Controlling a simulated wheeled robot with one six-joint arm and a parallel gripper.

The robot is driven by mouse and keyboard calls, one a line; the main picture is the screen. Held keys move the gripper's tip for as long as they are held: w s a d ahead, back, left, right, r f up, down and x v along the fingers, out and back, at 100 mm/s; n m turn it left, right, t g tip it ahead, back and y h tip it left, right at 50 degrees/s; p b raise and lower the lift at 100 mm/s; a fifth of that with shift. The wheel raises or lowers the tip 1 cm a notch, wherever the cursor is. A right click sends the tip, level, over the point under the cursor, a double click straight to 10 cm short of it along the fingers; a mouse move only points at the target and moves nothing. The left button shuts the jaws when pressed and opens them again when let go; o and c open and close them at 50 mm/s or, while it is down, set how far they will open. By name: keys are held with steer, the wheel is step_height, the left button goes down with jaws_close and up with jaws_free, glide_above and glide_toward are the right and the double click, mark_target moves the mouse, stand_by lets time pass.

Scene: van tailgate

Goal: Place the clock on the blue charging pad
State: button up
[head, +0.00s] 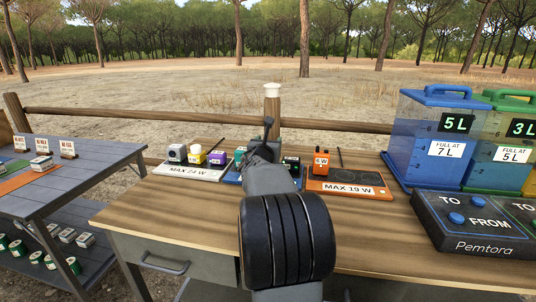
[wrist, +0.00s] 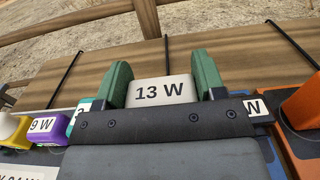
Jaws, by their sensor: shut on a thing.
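My gripper (wrist: 165,88) has its green fingers shut on a pale grey block labelled 13 W (wrist: 163,91). Only its labelled face shows, so I cannot tell from its shape whether it is the clock. In the head view my arm hides the block and most of my gripper. The blue charging pad (head: 231,179) lies mid-table, largely hidden behind my arm. I cannot tell whether the block touches the pad.
Left is a white MAX 24 W pad (head: 187,172) with a grey item (head: 177,152), a yellow item (head: 197,156) and a purple item (head: 217,158). Right is a MAX 19 W pad (head: 349,188) with an orange item (head: 321,162). Blue and green tanks stand farther right.

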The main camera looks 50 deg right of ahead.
steer(key=shift+w+f+b, duration=0.2)
steer(key=shift+f+b, duration=0.4)
steer(key=shift+f, duration=1.15)
steer(key=shift+f, duration=0.2)
steer(key=o, duration=0.7)
steer(key=shift+r, duration=0.1)
steer(key=shift+r, duration=0.25)
steer(key=p+v, duration=0.1)
steer(key=v, duration=1.1)
steer(key=shift+f+p, duration=0.15)
steer(key=shift+p, duration=0.15)
